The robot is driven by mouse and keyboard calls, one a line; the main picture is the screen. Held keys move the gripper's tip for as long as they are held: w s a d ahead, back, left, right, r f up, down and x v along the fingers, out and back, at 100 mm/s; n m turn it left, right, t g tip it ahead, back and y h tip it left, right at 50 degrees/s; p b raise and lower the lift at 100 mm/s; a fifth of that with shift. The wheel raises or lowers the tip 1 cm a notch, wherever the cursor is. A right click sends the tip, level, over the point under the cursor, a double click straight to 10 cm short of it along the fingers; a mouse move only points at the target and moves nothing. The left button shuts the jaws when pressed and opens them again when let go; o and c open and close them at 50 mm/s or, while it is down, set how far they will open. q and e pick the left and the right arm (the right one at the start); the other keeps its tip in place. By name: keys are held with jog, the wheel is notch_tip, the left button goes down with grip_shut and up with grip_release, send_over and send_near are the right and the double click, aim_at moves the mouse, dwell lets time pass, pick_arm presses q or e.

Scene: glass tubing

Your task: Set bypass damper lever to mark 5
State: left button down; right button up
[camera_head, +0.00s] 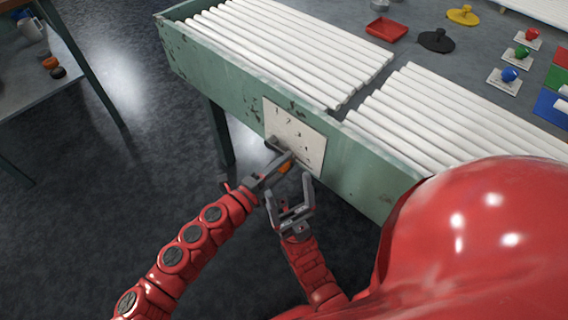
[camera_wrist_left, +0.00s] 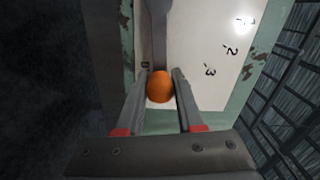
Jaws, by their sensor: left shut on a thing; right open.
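The damper's white scale plate (camera_head: 306,140) is on the green side of the table. In the left wrist view the plate (camera_wrist_left: 205,30) shows marks 1, 2 and 3 to the right of the grey lever (camera_wrist_left: 160,25). A small dark mark, too small to read, is just left of the lever. Any mark behind the lever is hidden. The lever ends in an orange knob (camera_wrist_left: 160,86), which also shows in the head view (camera_head: 285,167). My left gripper (camera_wrist_left: 161,92) is shut on this knob. My right gripper (camera_head: 293,201) is open and empty, below the plate.
White glass tubes (camera_head: 285,40) lie in rows on the table just above the plate. A red tray (camera_head: 387,29) and coloured knobs on small plates are farther back. A shelf (camera_head: 35,75) stands at the left. The dark floor between is clear.

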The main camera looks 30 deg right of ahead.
pick_arm(q)
jog(key=c, duration=0.6)
grip_release()
jog(key=shift+f, duration=0.1)
jog(key=shift+o, duration=0.2)
jog(key=p+v, duration=0.2)
jog(key=v, duration=1.5)
jog(key=shift+a, duration=0.2)
jog(key=shift+s, duration=0.1)
